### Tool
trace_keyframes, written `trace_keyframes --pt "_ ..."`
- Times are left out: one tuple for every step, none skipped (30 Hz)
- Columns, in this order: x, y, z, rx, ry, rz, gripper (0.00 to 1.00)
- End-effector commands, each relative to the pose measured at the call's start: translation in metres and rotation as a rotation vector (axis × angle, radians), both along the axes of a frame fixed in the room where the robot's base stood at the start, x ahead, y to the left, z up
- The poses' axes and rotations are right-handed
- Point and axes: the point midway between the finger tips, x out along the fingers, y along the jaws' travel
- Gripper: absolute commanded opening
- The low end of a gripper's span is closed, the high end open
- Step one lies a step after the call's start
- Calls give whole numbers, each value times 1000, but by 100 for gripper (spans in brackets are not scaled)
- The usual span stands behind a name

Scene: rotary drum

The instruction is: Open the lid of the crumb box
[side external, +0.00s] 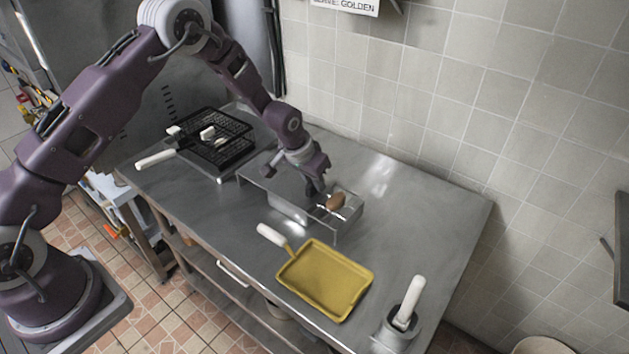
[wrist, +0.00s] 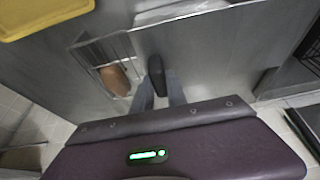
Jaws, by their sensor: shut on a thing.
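The crumb box (side external: 292,210) is a long grey metal box on the steel counter. Its grey lid (side external: 265,180) covers the left part, and the right end is uncovered. A brown oblong piece (side external: 336,201) with thin wire bars shows in that end; the piece also shows in the wrist view (wrist: 115,79). My gripper (side external: 314,192) points down over the box, just left of the brown piece. In the wrist view my fingers (wrist: 159,92) are shut on a dark handle (wrist: 156,72), which appears to be the lid's. Its exact contact is partly hidden.
A yellow tray (side external: 325,281) lies in front of the box, with a white handle (side external: 271,236) at its left corner. A black wire basket (side external: 215,143) stands at the back left. A metal holder with a white handle (side external: 410,300) stands front right. The counter's right side is clear.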

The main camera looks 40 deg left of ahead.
Motion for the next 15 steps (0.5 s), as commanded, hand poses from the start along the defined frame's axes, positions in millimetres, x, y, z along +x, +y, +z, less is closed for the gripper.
trace_keyframes --pt "1 5 1 0 -1 3 0" --pt "1 9 1 1 -1 4 0" --pt "1 17 1 0 -1 6 0" --pt "1 24 1 -1 -1 7 0" --pt "1 32 1 -1 -1 8 0" --pt "1 43 1 -1 -2 9 0" --pt "1 51 1 -1 -2 8 0" --pt "1 59 1 -2 -2 9 0" --pt "1 68 1 -1 -2 8 0" --pt "1 75 0 -1 -2 7 0" --pt "1 81 0 -1 -1 7 0" --pt "1 88 0 0 -1 6 0" --pt "1 92 0 -1 -2 6 0" --pt "1 96 1 -1 -2 5 0" --pt "1 99 1 -1 -3 4 0"
